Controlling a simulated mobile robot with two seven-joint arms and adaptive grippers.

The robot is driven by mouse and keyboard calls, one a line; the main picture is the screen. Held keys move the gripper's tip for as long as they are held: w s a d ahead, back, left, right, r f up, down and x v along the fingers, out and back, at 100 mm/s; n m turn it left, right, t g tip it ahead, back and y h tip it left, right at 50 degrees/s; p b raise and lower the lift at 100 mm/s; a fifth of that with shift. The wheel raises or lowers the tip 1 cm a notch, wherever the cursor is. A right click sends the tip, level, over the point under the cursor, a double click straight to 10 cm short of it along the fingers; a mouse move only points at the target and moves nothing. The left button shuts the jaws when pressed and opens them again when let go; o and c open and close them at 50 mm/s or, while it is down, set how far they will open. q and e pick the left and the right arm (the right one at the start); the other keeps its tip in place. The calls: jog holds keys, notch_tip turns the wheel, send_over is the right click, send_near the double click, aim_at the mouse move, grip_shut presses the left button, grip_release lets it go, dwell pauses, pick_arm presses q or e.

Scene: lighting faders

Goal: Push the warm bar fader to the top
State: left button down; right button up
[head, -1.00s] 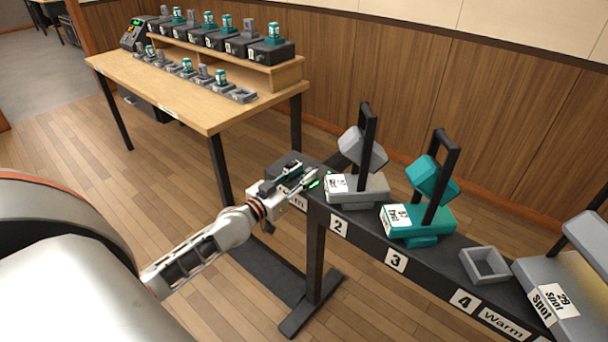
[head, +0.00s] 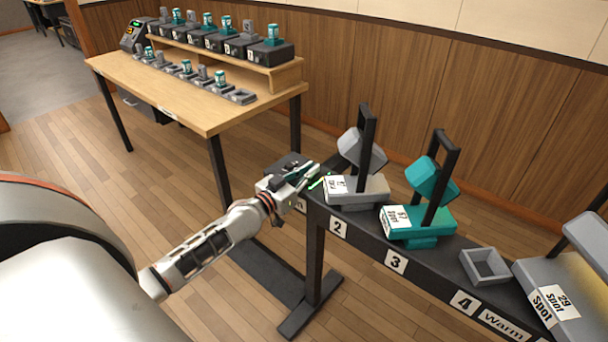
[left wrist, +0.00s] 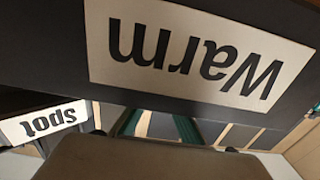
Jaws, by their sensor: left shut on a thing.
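My left gripper (head: 312,176) is at the left end of a long dark bar (head: 372,240), close beside the grey lamp (head: 365,188) above number 2. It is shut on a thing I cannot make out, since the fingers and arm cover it. In the left wrist view, a "Warm" label (left wrist: 190,60) shows upside down and very close on a dark surface, with a smaller "Spot" label (left wrist: 45,122) farther left. A brown-grey block (left wrist: 150,162) fills the bottom middle of that view. I cannot clearly tell the warm bar fader apart. My right gripper is not in view.
A teal lamp (head: 416,222) stands above number 3, and an empty grey holder (head: 485,266) sits above number 4. A larger grey lamp marked "Spot" (head: 560,302) is at far right. A wooden table (head: 215,112) with several small units stands behind.

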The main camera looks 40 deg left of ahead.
pick_arm(q)
jog(key=shift+w, duration=0.3)
jog(key=shift+r, duration=0.15)
jog(key=c, duration=2.4)
grip_release()
jog(key=shift+o, duration=1.3)
jog(key=shift+w, duration=0.15)
jog(key=s, duration=1.2)
jog(key=shift+a, duration=0.45)
